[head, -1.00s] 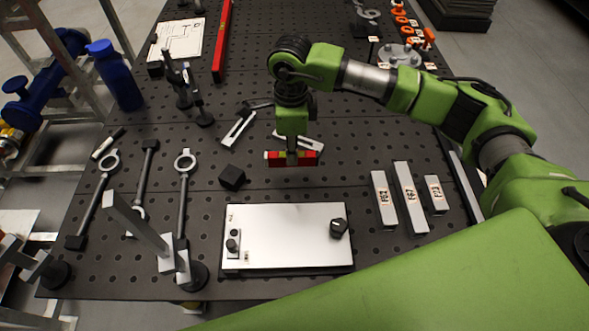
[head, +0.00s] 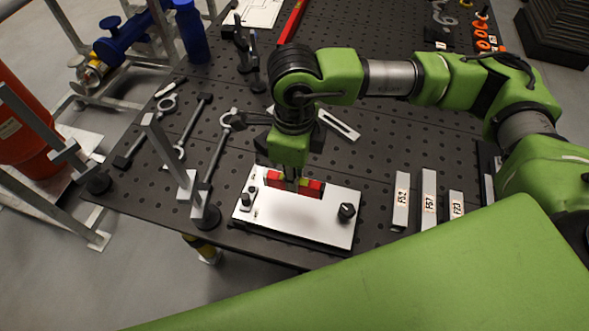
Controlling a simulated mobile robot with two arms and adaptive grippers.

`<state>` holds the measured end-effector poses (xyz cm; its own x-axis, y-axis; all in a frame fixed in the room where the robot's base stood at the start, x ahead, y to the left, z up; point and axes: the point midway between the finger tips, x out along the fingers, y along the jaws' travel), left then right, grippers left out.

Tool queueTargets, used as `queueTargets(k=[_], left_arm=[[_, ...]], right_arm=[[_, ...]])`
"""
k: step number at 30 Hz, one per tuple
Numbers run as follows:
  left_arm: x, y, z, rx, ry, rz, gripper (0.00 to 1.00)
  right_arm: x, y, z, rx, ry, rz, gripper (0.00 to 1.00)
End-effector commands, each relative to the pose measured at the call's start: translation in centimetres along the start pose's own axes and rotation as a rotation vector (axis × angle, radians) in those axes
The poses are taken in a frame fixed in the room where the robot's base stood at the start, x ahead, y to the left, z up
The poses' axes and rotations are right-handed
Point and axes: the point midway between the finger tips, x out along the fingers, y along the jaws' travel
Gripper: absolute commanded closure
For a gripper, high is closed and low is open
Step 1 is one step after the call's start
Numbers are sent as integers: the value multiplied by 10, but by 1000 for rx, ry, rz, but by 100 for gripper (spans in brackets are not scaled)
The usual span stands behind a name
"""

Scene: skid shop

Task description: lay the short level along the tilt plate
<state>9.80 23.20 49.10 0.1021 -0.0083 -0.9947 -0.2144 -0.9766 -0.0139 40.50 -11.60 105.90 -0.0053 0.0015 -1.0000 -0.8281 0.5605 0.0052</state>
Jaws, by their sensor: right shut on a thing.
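The short level (head: 314,189) is a small red bar with a yellow-green middle. My right gripper (head: 296,183) is shut on it near its middle and points down. The level is over the upper part of the white tilt plate (head: 285,218), running roughly along its long side. I cannot tell whether it touches the plate. The plate has a black knob (head: 347,212) at its right end and a small dark fitting (head: 248,197) at its left end. My left gripper is not in view.
Rods with ring ends (head: 217,155) and upright clamps (head: 170,160) are to the left. A slotted bar (head: 339,124) lies behind my right gripper. A long red level (head: 293,22) lies at the back.

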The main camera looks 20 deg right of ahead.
Motion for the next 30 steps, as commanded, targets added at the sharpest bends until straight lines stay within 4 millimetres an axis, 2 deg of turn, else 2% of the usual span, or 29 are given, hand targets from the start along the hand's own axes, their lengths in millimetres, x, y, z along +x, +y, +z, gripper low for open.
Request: queueTargets(k=[1,4,9,16,30], left_arm=[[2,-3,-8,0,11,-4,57],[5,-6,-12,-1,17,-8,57],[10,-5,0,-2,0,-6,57],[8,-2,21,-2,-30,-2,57],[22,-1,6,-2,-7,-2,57]], right_arm=[[5,0,0,0,1,1,100],[13,0,0,-1,1,2,100],[30,0,0,-1,1,1,100],[28,0,0,-1,-1,0,100],[36,0,0,-2,-1,0,100]])
